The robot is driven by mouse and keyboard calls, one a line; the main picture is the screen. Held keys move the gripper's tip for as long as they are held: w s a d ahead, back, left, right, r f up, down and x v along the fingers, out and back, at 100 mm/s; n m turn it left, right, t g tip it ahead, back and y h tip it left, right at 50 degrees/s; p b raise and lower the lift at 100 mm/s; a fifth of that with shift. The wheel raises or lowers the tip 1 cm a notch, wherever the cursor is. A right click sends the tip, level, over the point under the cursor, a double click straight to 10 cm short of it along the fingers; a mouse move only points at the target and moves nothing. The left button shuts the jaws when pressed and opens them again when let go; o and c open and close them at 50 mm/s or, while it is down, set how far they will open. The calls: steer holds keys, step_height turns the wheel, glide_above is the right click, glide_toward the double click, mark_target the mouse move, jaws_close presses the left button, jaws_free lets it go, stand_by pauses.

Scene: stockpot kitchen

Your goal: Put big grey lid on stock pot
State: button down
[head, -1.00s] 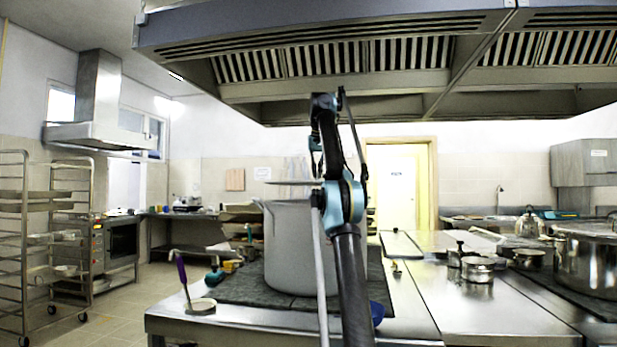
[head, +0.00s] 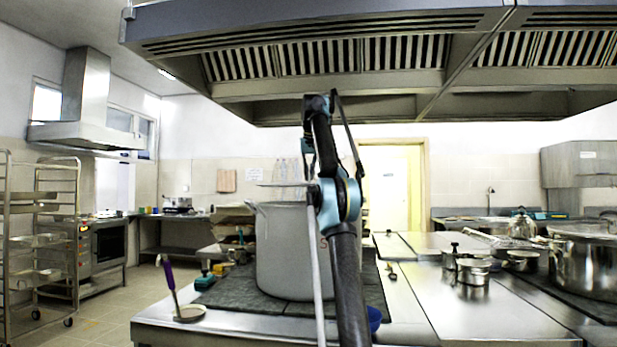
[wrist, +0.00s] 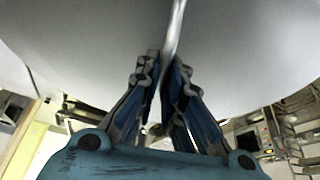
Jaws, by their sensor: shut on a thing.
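The big grey lid (head: 283,185) shows edge-on as a thin flat disc just above the stock pot (head: 283,250), with a small gap above the rim. My arm hides its right part. In the wrist view, the lid's broad grey underside or face (wrist: 80,45) fills the top. My gripper (wrist: 164,65) is shut on the lid's thin handle (wrist: 176,22). In the head view my arm mostly hides the gripper. The grey stock pot stands upright on a dark hob; its right side is behind my arm.
A purple-handled ladle (head: 170,280) stands at the counter's left. A blue bowl (head: 375,319) is right of the pot. Small pans (head: 473,270) and a large shiny pot (head: 590,265) stand further right. The extractor hood (head: 330,60) hangs above my arm.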

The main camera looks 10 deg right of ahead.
steer(key=shift+s+f, duration=0.1)
steer(key=shift+f, duration=2.9)
steer(key=shift+s+f, duration=0.1)
steer(key=shift+f, duration=0.45)
steer(key=c, duration=1.6)
jaws_free()
steer(key=shift+c, duration=0.2)
